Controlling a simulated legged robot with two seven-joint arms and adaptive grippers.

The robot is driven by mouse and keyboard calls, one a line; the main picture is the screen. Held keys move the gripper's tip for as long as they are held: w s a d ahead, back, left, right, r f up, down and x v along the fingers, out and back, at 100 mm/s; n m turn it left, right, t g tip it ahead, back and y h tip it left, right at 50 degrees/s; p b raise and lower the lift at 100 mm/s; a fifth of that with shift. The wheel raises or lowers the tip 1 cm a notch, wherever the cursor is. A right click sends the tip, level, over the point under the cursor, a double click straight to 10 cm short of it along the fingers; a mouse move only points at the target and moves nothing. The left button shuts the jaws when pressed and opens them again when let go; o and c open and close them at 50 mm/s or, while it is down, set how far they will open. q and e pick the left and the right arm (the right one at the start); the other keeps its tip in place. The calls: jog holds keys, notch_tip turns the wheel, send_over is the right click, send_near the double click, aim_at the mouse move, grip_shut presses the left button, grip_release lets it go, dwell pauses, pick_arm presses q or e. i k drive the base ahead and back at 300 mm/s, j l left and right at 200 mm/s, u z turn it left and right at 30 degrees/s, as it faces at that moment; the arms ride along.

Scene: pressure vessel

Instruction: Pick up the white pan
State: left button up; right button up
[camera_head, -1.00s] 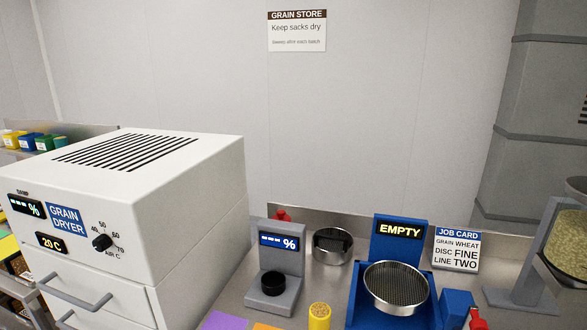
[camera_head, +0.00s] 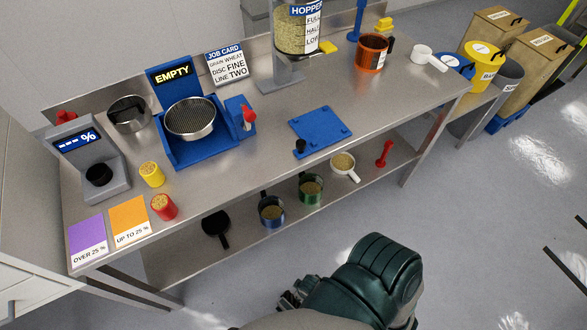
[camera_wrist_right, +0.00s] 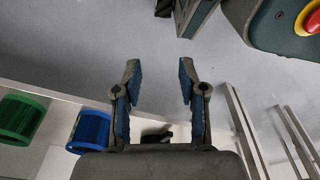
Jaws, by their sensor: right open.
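A small white pan (camera_head: 343,162) with a light handle holds grain-coloured material on the lower shelf of the bench. A second white pan-like vessel (camera_head: 422,54) with a white handle stands on the bench top at the far right. I cannot tell which is the one named. My right gripper (camera_wrist_right: 158,75) is open and empty in the wrist view, its two blue-padded fingers apart. Neither white vessel shows clearly there. A dark green arm part of mine fills the bottom of the head view. My left gripper is not identifiable.
The bench top (camera_head: 250,165) overhangs the shelf. Bench legs stand at both ends. Floor in front is open.

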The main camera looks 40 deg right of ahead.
aim_at(344, 163)
jog(key=z, duration=0.4)
jog(key=l+z, duration=0.15)
jog(key=z, duration=0.2)
jog(key=l+z, duration=0.1)
jog(key=z, duration=0.3)
jog(key=l+z, duration=0.1)
jog(key=z, duration=0.25)
jog(key=k+l, duration=0.05)
